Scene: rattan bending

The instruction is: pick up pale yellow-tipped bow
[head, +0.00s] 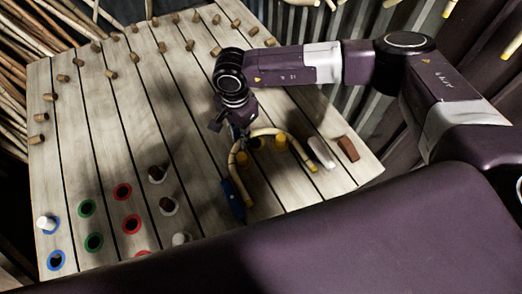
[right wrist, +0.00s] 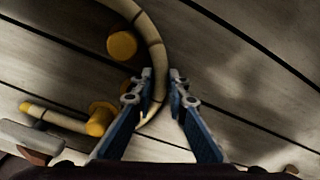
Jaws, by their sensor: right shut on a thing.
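The pale yellow-tipped bow (head: 267,131) is an arch of cane on the plank table, with a yellow tip at its right end. My right gripper (head: 241,138) is at the top left of the arch, low over the planks. In the right wrist view its blue fingers (right wrist: 157,92) are on either side of the bow (right wrist: 154,45), shut on it. One finger hides part of the curve. My left gripper is not in view.
A white block (head: 321,152) and a brown block (head: 348,149) lie right of the bow. A slim blue object (head: 234,194) lies at its left leg. Coloured rings (head: 122,191) and several corks (head: 108,73) are left and back. The planks (head: 150,110) between are clear.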

